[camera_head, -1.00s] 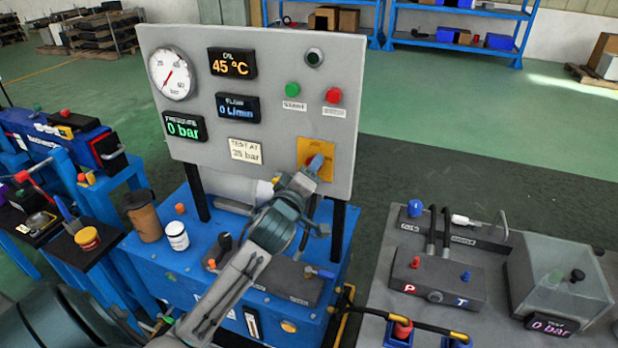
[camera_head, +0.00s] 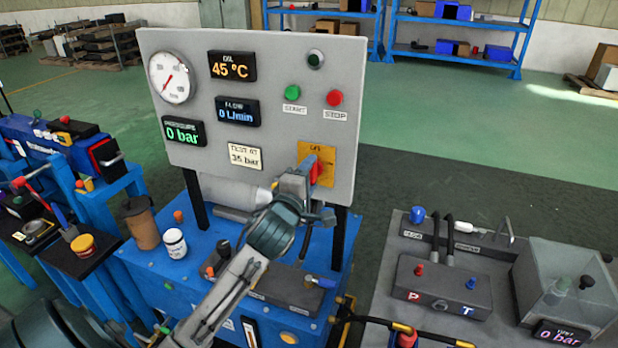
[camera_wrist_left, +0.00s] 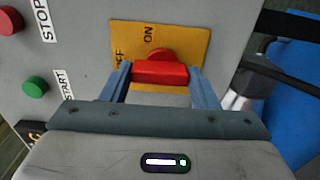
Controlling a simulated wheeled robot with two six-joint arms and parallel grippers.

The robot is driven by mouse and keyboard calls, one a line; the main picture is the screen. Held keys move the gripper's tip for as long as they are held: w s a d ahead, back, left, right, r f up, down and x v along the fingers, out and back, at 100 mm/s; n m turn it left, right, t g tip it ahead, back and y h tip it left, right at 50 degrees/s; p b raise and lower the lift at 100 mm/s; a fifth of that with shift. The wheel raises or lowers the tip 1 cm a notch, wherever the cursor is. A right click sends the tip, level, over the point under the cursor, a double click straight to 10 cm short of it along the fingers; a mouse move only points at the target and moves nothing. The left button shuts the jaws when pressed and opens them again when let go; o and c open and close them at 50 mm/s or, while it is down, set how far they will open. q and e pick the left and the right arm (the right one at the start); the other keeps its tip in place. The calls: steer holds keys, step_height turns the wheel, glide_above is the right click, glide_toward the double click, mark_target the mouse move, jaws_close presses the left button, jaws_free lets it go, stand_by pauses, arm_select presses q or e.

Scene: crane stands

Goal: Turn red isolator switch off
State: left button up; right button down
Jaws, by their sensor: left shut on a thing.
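The isolator switch is a red handle (camera_head: 316,168) on a yellow plate (camera_head: 329,152) at the lower right of the grey panel. In the left wrist view the red handle (camera_wrist_left: 160,73) stands out from the yellow plate (camera_wrist_left: 185,45), which carries OFF and ON labels. The handle lies along the panel's vertical, with OFF above it and ON to its right. My left gripper (camera_wrist_left: 160,80) is shut on the handle, one blue finger at each end. In the head view my left gripper (camera_head: 305,168) partly hides the handle. My right gripper is out of view.
The green START button (camera_head: 292,92) and red STOP button (camera_head: 334,97) sit above the switch. The pressure display (camera_head: 183,131) reads 0 bar. A white jar (camera_head: 174,243) and brown cup (camera_head: 142,222) stand on the blue bench. A grey test bench (camera_head: 385,285) stands at right.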

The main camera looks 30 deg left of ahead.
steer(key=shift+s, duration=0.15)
arm_select(q)
steer(key=o, duration=1)
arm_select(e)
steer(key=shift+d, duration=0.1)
arm_select(q)
steer(key=v, duration=1.1)
steer(key=shift+a, duration=0.1)
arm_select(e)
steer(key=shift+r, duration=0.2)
arm_select(q)
steer(key=shift+w+f, duration=0.1)
steer(key=shift+f, duration=0.05)
